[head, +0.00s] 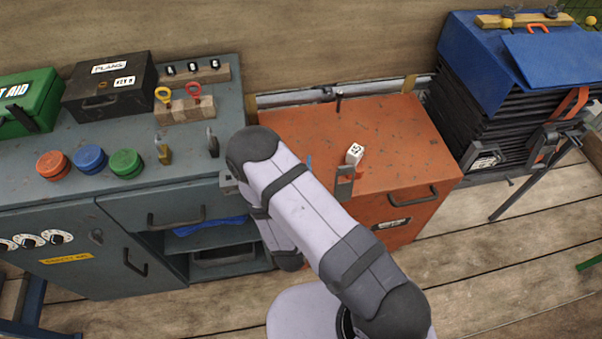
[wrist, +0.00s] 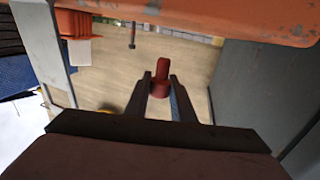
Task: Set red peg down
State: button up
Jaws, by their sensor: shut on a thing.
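The red peg (wrist: 161,76) shows in the wrist view, with a narrow upper part and a wider collar below. My gripper (wrist: 160,84) is shut on it, with one dark finger on each side of the collar. The peg points away from the wrist, and no surface is seen touching it. In the head view my arm crosses the front of the orange cabinet (head: 400,125) and hides most of the gripper area, so I cannot make out the peg there.
A white die-like block (head: 355,153) sits on the orange cabinet. Red (head: 52,164), blue (head: 90,158) and green (head: 126,163) round caps stand on the grey cabinet (head: 70,195) at left. A dark stack (head: 480,120) stands at right.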

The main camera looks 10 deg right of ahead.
jog(key=shift+f, duration=1.85)
jog(key=shift+f, duration=0.15)
jog(key=o, duration=1)
jog(key=shift+f, duration=0.1)
jog(key=v, duration=0.3)
jog(key=b+v, duration=0.1)
jog(key=v, duration=0.2)
jog(key=shift+f+b, duration=0.2)
jog(key=shift+b, duration=0.1)
jog(key=shift+o, duration=0.7)
jog(key=shift+s+a, duration=0.1)
jog(key=shift+s, duration=0.55)
